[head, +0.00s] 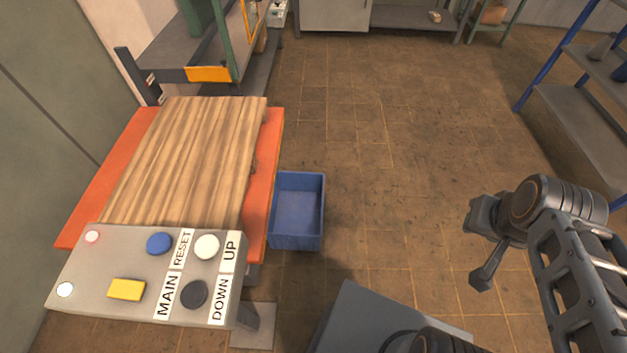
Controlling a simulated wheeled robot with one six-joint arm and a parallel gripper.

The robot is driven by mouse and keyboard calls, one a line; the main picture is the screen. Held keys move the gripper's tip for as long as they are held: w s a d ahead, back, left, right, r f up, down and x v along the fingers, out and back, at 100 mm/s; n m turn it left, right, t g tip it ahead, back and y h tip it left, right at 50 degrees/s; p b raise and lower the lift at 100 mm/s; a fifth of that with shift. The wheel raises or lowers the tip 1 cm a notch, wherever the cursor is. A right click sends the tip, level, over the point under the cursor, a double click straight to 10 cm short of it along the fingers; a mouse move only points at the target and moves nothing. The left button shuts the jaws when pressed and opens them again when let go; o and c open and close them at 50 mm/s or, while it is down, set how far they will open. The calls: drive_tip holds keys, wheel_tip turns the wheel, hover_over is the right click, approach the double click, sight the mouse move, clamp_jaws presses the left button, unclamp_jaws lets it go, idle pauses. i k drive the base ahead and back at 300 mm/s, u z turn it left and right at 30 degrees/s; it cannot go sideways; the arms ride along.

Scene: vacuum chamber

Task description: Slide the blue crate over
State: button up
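The blue crate (297,242) stands upright on the floor, right beside the orange platform (274,150). It is open at the top and looks empty. Its left side is partly hidden by the platform's edge. My gripper (477,246) is above the floor well to the right of the crate, apart from it. Its two fingers are spread, with nothing between them.
Wooden boards (190,155) lie on the orange platform. A control panel (150,280) with several buttons stands in front of it. A blue-framed shelf (585,125) is at the right. The tiled floor (385,150) right of the crate is clear.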

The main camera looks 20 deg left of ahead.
sight(296, 219)
drive_tip(key=u, duration=0.9)
drive_tip(key=i, duration=1.15)
drive_tip(key=u, duration=1)
